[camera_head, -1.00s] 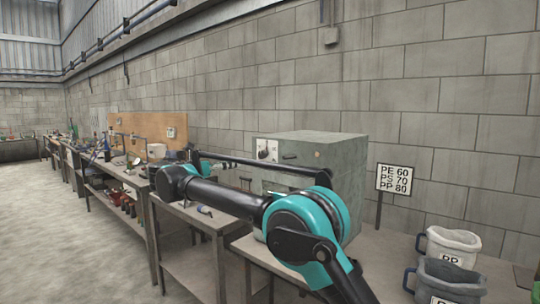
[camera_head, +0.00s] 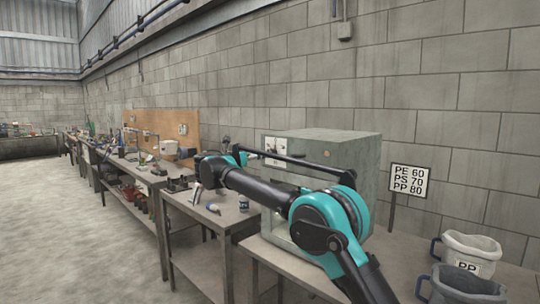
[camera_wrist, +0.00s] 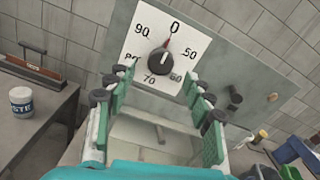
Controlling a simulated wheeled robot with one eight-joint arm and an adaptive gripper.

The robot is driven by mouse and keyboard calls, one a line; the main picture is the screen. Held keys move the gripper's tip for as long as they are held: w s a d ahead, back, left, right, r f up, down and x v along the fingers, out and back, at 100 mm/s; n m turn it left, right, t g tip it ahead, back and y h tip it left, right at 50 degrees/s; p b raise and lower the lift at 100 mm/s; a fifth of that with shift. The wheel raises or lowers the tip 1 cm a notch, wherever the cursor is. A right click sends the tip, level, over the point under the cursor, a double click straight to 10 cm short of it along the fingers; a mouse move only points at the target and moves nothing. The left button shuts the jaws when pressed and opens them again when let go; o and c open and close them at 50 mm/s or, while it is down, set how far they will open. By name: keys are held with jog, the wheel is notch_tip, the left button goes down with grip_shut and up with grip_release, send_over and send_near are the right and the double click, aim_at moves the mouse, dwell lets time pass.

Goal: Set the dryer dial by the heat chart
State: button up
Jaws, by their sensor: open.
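The dryer (camera_head: 352,150) is a grey-green box on a bench. Its white dial plate (camera_wrist: 138,30) carries 0, 50, 60, 70, 80 and 90, and the 80 is partly covered by a finger. The black dial knob (camera_wrist: 159,62) has a red pointer toward 0. My gripper (camera_wrist: 163,84) is open and empty, its green-padded fingers either side of the knob's lower area in the wrist view; contact cannot be told. The heat chart (camera_head: 409,181) reads PE 60, PS 70, PP 80. A pale bucket (camera_head: 472,247) is labelled PP. My arm partly hides the dryer front in the head view.
A darker bucket (camera_head: 458,286) stands in front of the PP one, its label out of view. A white jar (camera_wrist: 22,101) and a toolbox-like tray (camera_wrist: 33,68) sit on the bench at left. A block wall is behind the dryer.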

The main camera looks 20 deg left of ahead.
jog(key=x, duration=0.5)
jog(key=shift+w+d, duration=0.15)
jog(key=shift+w, duration=0.2)
jog(key=shift+c, duration=0.2)
jog(key=c, duration=1.1)
jog(key=shift+c, duration=0.2)
jog(key=shift+m, duration=0.3)
